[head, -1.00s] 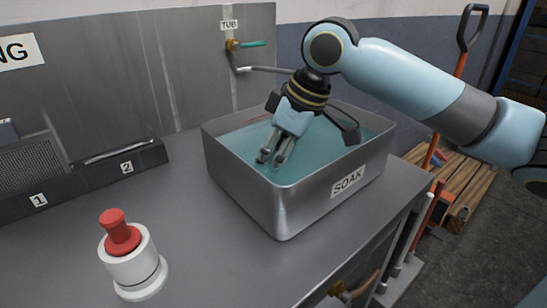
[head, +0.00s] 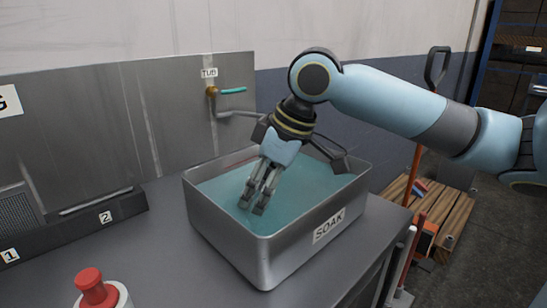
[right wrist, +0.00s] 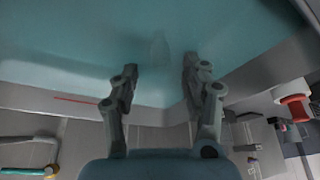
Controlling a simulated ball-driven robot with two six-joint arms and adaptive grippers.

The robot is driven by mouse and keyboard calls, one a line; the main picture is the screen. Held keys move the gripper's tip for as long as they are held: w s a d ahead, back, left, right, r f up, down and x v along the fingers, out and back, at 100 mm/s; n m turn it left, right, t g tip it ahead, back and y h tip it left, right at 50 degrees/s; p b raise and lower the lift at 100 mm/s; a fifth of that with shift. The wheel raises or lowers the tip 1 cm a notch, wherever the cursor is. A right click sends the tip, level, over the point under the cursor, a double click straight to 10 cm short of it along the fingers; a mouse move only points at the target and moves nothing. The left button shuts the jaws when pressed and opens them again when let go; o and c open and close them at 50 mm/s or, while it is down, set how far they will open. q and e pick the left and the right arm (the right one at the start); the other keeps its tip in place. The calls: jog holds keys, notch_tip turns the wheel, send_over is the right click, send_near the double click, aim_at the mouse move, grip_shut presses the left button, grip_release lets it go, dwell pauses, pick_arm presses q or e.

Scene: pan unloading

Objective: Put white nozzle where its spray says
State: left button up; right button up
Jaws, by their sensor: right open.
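The steel tub (head: 283,258) labelled SOAK stands on the grey counter, holding blue-green water (head: 219,193). My right gripper (head: 253,205) points down into the tub, its fingertips at or near the water. In the right wrist view the two fingers are apart, with a gap between them (right wrist: 160,68). A faint pale shape (right wrist: 159,48) lies in the water just beyond that gap, too blurred to identify. I cannot clearly make out a white nozzle or any spray. My left gripper is not in view.
A white cylinder (head: 121,299) with a red knob (head: 92,287) stands at the bottom left. A dark rack (head: 80,222) with places labelled 1 and 2 is along the back left. A tap (head: 212,91) labelled TUB is on the steel backsplash. A wooden pallet (head: 455,208) lies right of the counter.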

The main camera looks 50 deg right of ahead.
jog(key=p+v, duration=0.5)
jog(key=v, duration=0.3)
jog(key=shift+s+r, duration=0.2)
jog(key=shift+r, duration=0.15)
